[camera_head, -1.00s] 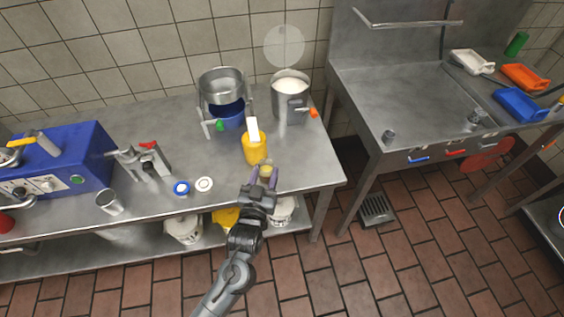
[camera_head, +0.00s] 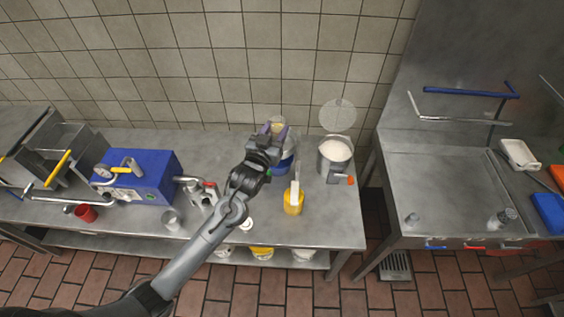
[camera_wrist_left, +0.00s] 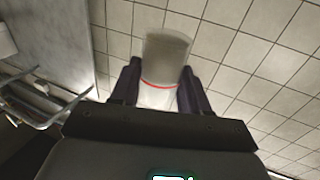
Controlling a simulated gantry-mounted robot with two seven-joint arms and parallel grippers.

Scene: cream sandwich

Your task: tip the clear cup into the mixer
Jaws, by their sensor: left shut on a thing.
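The clear cup (camera_wrist_left: 168,58) is between the two dark fingers of my left gripper (camera_wrist_left: 159,84) in the left wrist view. It is see-through, with a red line around it; I cannot tell what it holds. In the head view the cup (camera_head: 277,122) shows pale above my left gripper (camera_head: 273,132), which is shut on it. The mixer (camera_head: 287,166), a steel bowl over a blue part, stands behind the gripper and is mostly hidden by it. The cup appears in front of or over the bowl; the exact height is unclear. My right gripper is not seen.
A steel pot (camera_head: 327,168) with white contents and an orange handle stands right of the mixer. A yellow container (camera_head: 294,206) stands in front. A blue machine (camera_head: 150,176), a metal cup (camera_head: 171,219) and a red cup (camera_head: 86,213) are at left.

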